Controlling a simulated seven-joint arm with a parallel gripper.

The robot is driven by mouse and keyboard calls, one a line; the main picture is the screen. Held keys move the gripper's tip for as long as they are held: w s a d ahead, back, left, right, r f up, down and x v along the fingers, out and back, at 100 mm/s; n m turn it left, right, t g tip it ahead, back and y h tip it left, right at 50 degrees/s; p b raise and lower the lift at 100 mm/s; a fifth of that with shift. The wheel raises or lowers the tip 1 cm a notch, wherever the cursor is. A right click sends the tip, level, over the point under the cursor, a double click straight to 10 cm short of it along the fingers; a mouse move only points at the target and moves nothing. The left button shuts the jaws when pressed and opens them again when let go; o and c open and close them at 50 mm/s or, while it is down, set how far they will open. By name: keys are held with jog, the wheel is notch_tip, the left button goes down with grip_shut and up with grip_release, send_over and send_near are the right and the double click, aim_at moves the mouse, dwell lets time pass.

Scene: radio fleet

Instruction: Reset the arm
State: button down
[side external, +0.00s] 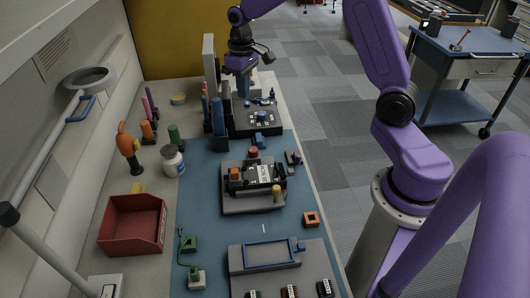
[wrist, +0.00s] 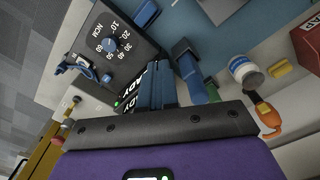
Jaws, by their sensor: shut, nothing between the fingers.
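My purple arm reaches over the far end of the bench in the side external view. My gripper (side external: 242,84) hangs there above the far end, close to the dark unit with a dial (side external: 250,127). In the wrist view its blue fingers (wrist: 157,72) are together, with nothing visible between them. The dark dial unit (wrist: 125,32) shows at the upper left there. The fingertips partly overlap dark blocks behind them, and I cannot tell how near they are.
A blue mat (side external: 212,235) carries a grey fixture with a radio (side external: 262,178), an orange square part (side external: 311,219) and a grey tray (side external: 240,262). A red bin (side external: 130,226), a white jar (side external: 173,163) and upright tools stand left. A blue cart (side external: 459,90) stands right.

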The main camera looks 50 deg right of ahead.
jog(key=s+a+r+n, duration=0.2)
jog(key=s+a+n, duration=0.1)
jog(key=s+a, duration=0.4)
jog(key=s+a+r+n, duration=0.2)
jog(key=s+a, duration=0.2)
jog(key=s, duration=0.5)
jog(key=s+d+n, duration=0.1)
jog(key=s+n, duration=0.4)
jog(key=s, duration=1.1)
jog(key=shift+s+d+f+n, duration=0.15)
jog(key=shift+s+f+n, duration=0.05)
jog(key=shift+s+n, duration=0.2)
